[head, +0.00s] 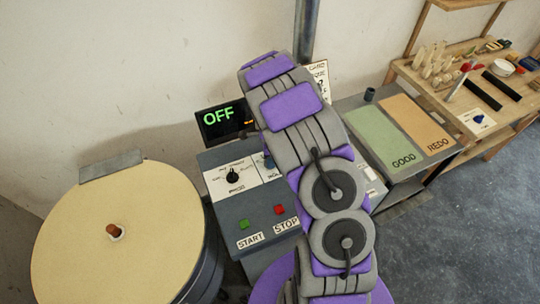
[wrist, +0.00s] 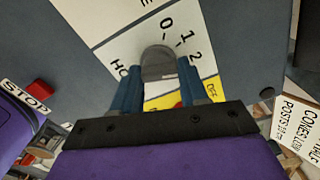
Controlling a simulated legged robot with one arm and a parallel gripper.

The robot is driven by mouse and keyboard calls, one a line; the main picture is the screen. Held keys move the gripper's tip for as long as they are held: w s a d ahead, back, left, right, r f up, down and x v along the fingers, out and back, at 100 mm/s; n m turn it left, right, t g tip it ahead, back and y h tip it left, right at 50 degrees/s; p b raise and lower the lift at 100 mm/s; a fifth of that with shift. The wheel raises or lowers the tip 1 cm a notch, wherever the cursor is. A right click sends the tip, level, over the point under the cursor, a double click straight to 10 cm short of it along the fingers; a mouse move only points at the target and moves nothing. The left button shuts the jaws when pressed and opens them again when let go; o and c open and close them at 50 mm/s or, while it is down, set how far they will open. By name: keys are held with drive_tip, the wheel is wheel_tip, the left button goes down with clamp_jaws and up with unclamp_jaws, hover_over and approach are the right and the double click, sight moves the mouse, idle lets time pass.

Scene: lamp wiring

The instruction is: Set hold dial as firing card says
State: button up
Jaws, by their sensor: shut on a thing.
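The hold dial's grey knob (wrist: 158,58) is in the middle of the wrist view, on a white panel marked 0, 1, 2. A partly covered label beginning "HO" is beside it. My gripper (wrist: 160,84) has its blue fingers on both sides of the knob, shut on it. The knob's pointer is hidden, so I cannot tell its setting. A printed card (wrist: 298,125) at the right edge of the wrist view reads partly "POSTS" and "CONES". In the head view a card (head: 319,78) is mostly behind my arm, its text unreadable.
The control box has a black mode dial (head: 232,176), a green START button (head: 244,224) and a red STOP button (head: 279,210). Its display (head: 222,120) reads OFF. The round kiln (head: 110,245) stands left. GOOD (head: 378,140) and REDO (head: 420,125) areas lie right, before a wooden bench (head: 460,95).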

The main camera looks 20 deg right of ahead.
drive_tip(key=shift+w, duration=0.1)
idle(0.3)
drive_tip(key=o, duration=1.1)
drive_tip(key=shift+c, duration=0.2)
wheel_tip(320, 180, up, 17)
drive_tip(key=shift+r, duration=0.15)
drive_tip(key=shift+a, duration=0.1)
drive_tip(key=s+a+n+b, duration=0.3)
drive_tip(key=s+n, duration=0.4)
drive_tip(key=s, duration=0.4)
drive_tip(key=s+a+r+n+g+b, duration=0.1)
drive_tip(key=s+a+n+b, duration=0.2)
drive_tip(key=s+n, duration=0.4)
drive_tip(key=s+a+n+b, duration=0.2)
drive_tip(key=s+a+n, duration=0.2)
drive_tip(key=s, duration=1.3)
drive_tip(key=n, duration=0.3)
drive_tip(key=shift+a+r+g+b, duration=0.3)
drive_tip(key=shift+g+b, duration=0.1)
